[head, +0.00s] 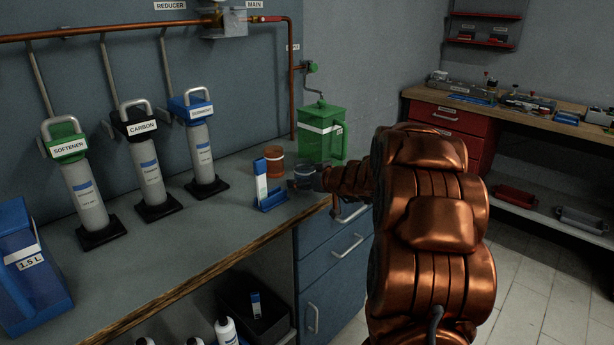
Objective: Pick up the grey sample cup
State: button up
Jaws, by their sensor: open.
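The grey sample cup (304,171) stands upright on the grey workbench near its right end, just in front of the green container. My gripper (299,185) is open and small in the head view, low over the bench right at the cup. Its dark fingers overlap the cup's lower part in the picture. I cannot tell whether they touch it or reach around both sides. My copper-coloured arm comes in from the right and hides what lies behind it.
An orange cup (274,160) stands close behind on the left. A blue-and-white upright piece on a blue base (268,199) is just left of my gripper. The green container (319,132) stands behind. Three filter cartridges stand farther left; bench between is clear.

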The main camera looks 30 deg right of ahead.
jog(key=shift+w+f, duration=0.1)
jog(key=shift+w, duration=0.05)
jog(key=shift+c, duration=0.2)
jog(key=c, duration=1.3)
